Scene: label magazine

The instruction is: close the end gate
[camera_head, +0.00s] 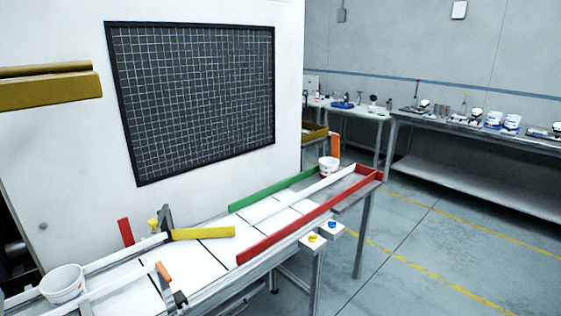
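A long label magazine bench (215,250) runs from the lower left to the middle right, with white panels on top. A yellow bar (203,234) sticks out to the right from a dark upright bracket (165,218) on its far side. A small orange piece (163,271) stands tilted by another dark bracket (178,299) on the near side. A red rail (305,223) and a green rail (272,189) flank the right part, which has a red end (368,173). I cannot tell which part is the end gate. Neither gripper is in view.
A white bucket (63,285) stands at the lower left, another (328,166) near the far end. Two button boxes (312,243) stand by the near side. A white machine wall with a dark grid window (195,95) rises behind. Floor (440,260) to the right is clear.

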